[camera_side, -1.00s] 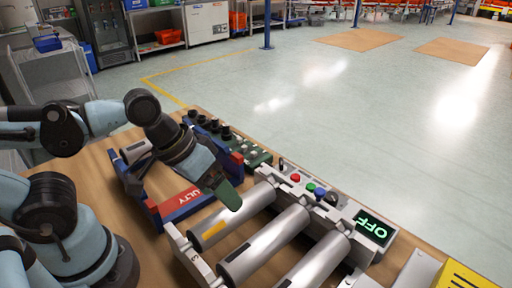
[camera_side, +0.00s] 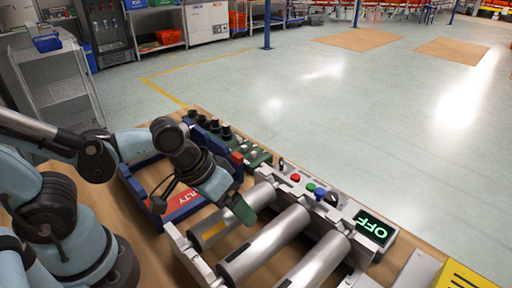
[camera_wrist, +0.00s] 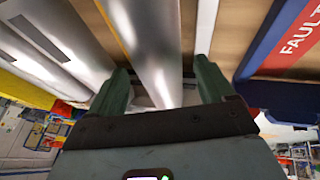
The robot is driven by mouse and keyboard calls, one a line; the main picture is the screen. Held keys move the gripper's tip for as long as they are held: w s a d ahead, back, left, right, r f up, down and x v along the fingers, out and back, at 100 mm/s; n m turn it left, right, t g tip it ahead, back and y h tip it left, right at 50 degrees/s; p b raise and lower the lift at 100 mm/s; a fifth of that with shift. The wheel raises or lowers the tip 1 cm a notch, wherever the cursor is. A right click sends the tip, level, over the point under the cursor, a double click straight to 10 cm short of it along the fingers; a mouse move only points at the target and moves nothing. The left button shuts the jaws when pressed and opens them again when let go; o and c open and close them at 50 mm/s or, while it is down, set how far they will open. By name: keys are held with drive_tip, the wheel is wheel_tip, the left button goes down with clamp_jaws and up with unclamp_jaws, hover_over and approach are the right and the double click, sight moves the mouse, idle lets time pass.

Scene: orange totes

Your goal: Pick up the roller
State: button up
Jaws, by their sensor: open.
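The roller (camera_side: 211,229) with a yellow stripe is a silver cylinder at the left end of the roller frame (camera_side: 199,264). It also shows in the wrist view (camera_wrist: 150,40), running up between my fingers. My gripper (camera_side: 242,210) is over the far half of this roller in the side view, its green fingertips hiding part of it. In the wrist view, my gripper (camera_wrist: 164,76) is open, one finger on each side of the roller. I cannot tell whether the fingers touch it. More silver rollers (camera_side: 264,246) lie to its right.
The red and blue FAULTY rack (camera_side: 178,208) stands left of the frame, partly behind my arm. A control strip with buttons (camera_side: 311,187) and an OFF display (camera_side: 372,226) borders the far side. A yellow box (camera_side: 458,276) is at the lower right.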

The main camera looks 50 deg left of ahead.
drive_tip(key=shift+w+d+f, duration=0.15)
drive_tip(key=shift+w+f, duration=0.05)
drive_tip(key=shift+f, duration=0.35)
drive_tip(key=shift+c, duration=0.3)
drive_tip(key=c, duration=1.3)
drive_tip(key=shift+r, duration=0.2)
drive_tip(key=shift+r, duration=4.8)
